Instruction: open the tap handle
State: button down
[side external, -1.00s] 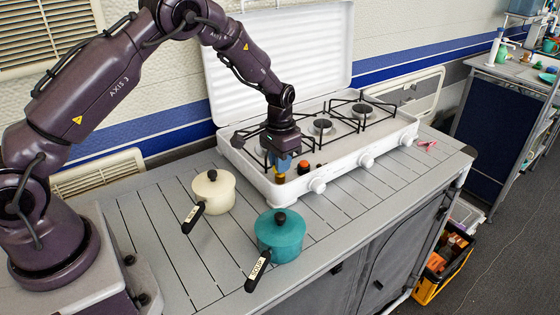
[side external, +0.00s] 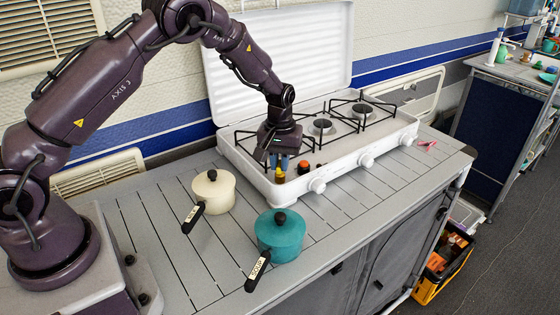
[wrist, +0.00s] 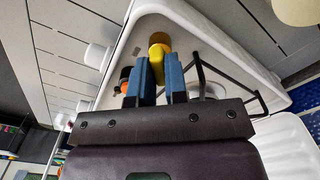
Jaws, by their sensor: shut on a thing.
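A yellow tap handle (side external: 280,178) stands at the left front end of the white gas stove; it also shows in the wrist view (wrist: 158,44). My gripper (side external: 279,164) points down over it. In the wrist view its two blue fingers (wrist: 158,80) lie on either side of the yellow handle and are shut on it. The lower part of the handle and its base are hidden. I cannot tell how far the handle is turned.
An orange knob (side external: 303,167) stands just right of the yellow handle. The stove (side external: 345,155) has white front knobs, black pot supports and a raised lid behind. A cream pot (side external: 214,191) and a teal pot (side external: 281,238) stand on the slatted counter in front.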

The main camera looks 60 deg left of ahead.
jog(key=n, duration=0.4)
jog(key=shift+n, duration=0.3)
jog(key=n, duration=0.4)
jog(key=shift+n, duration=0.4)
jog(key=c, duration=1.1)
grip_release()
jog(key=shift+c, duration=0.2)
jog(key=shift+r, duration=0.1)
notch_tip(320, 180, up, 13)
